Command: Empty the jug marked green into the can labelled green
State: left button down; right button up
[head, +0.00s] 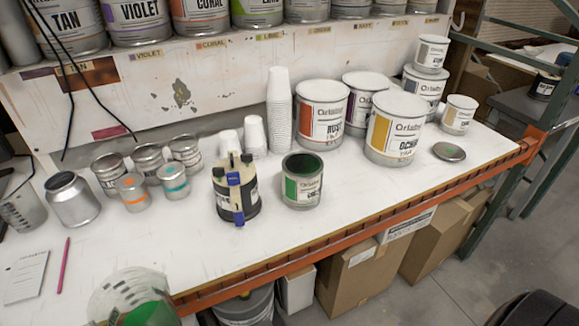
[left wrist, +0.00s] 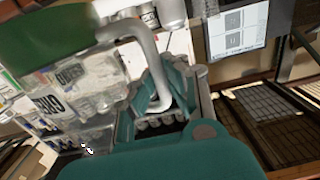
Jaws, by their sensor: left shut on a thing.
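The jug (head: 135,300), a clear vessel with green liquid in it, shows at the bottom left of the head view, at the table's front edge and cut off by the picture's border. In the left wrist view the jug (left wrist: 80,90) fills the upper left, with dark lettering and green at its top. My left gripper (left wrist: 165,105), teal, is shut on its grey handle. The can labelled green (head: 303,188) stands open on the table, right of the jug and farther back, dark green inside. My right gripper is not in view.
A dark tin with blue clips (head: 236,200) stands just left of the green can. Behind are paper cups (head: 280,110) and large lidded cans (head: 322,112). Small tins (head: 173,182) and a metal bottle (head: 72,200) stand left. The table front between jug and can is clear.

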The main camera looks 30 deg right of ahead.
aim_at(303, 172)
jog(key=z, duration=0.95)
jog(key=k+j+z, duration=0.1)
jog(key=j+z, duration=0.4)
jog(key=k+j+z, duration=0.15)
jog(key=j+z, duration=0.2)
jog(key=z, duration=0.15)
jog(key=k+j, duration=0.25)
jog(key=j, duration=0.1)
